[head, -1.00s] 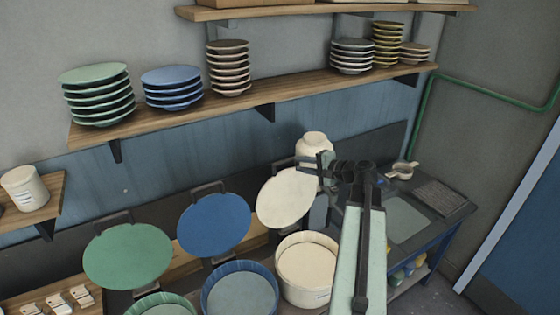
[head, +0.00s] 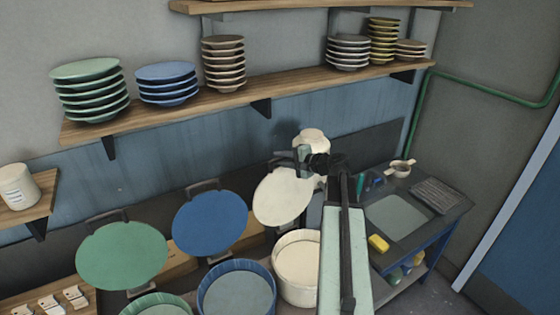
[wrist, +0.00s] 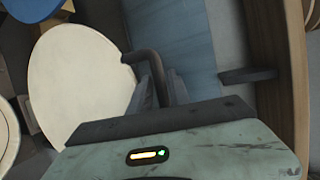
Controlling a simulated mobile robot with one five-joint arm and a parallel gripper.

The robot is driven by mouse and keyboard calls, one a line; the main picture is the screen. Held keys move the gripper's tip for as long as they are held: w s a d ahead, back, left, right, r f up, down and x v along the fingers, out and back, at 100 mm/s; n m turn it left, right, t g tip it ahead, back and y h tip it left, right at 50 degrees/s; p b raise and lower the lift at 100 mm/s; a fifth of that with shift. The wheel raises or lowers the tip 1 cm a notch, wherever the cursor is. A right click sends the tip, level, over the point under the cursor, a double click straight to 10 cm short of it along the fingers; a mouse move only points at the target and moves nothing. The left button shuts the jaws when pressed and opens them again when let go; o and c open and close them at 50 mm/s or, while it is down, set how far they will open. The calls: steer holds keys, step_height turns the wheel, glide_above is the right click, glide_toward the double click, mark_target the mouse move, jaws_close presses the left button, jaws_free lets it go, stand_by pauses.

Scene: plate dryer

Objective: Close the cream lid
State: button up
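The cream lid (head: 282,197) stands raised, tilted back above its round cream dryer (head: 297,268), which is open at the top. In the wrist view the cream lid (wrist: 80,85) fills the left, with its dark bent handle (wrist: 148,62) at the upper right edge. My arm covers the right side of the dryer.
A blue lid (head: 210,222) and a green lid (head: 122,256) stand raised to the left over their own dryers. A wooden shelf (head: 240,97) with plate stacks runs above.

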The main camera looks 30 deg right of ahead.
jaws_close()
stand_by(1.2)
